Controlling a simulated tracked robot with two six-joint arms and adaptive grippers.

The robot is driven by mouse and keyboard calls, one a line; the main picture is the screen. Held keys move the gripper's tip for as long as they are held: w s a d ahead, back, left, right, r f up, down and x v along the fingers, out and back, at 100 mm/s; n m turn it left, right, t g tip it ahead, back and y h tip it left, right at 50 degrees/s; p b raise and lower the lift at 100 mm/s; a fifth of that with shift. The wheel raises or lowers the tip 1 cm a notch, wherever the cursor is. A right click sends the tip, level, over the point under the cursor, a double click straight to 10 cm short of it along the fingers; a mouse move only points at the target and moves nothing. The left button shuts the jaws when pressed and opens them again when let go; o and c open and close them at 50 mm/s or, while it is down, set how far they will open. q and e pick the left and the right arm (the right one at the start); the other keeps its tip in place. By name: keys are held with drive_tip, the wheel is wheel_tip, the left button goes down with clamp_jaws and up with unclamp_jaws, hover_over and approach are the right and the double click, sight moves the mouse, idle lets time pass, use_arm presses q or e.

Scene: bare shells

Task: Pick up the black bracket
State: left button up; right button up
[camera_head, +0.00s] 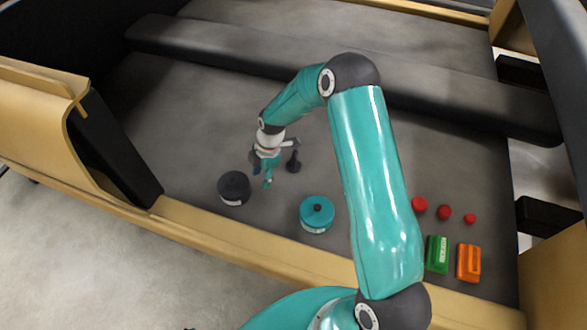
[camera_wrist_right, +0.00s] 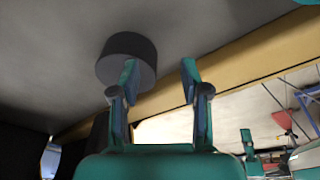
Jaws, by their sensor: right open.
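A small black upright piece (camera_head: 293,163), which looks like the black bracket, stands on the grey floor of the shell just right of my right gripper (camera_head: 265,172). I cannot make out its exact shape. My right gripper is open and points down, with nothing between its fingers. In the right wrist view its two teal fingers (camera_wrist_right: 159,72) are spread apart, and the black bracket cannot be made out there. My left gripper is not in view.
A black round canister (camera_head: 234,187) stands left of my right gripper and also shows in the wrist view (camera_wrist_right: 125,58). A teal canister (camera_head: 316,213) is nearer. Red pieces (camera_head: 444,212), a green box (camera_head: 437,254) and an orange box (camera_head: 469,263) lie right. A tan rim (camera_head: 250,240) edges the floor.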

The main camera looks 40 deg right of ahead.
drive_tip(key=w+d+r+n+h+b, duration=0.1)
drive_tip(key=w+d+r+n+b, duration=0.15)
drive_tip(key=d+n, duration=0.45)
wheel_tip(320, 180, up, 5)
drive_tip(key=n+h, duration=0.1)
drive_tip(key=n, duration=0.1)
hover_over(294, 160)
drive_tip(key=w+d, duration=0.1)
drive_tip(key=f, duration=1.1)
drive_tip(key=shift+w+f+p, duration=0.1)
drive_tip(key=shift+w+p, duration=0.15)
drive_tip(key=shift+p, duration=0.1)
drive_tip(key=f, duration=0.3)
drive_tip(key=f+p, duration=0.1)
drive_tip(key=shift+s+f, duration=0.15)
drive_tip(key=shift+s, duration=0.1)
drive_tip(key=shift+f, duration=0.55)
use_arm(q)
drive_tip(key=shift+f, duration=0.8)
use_arm(e)
clamp_jaws()
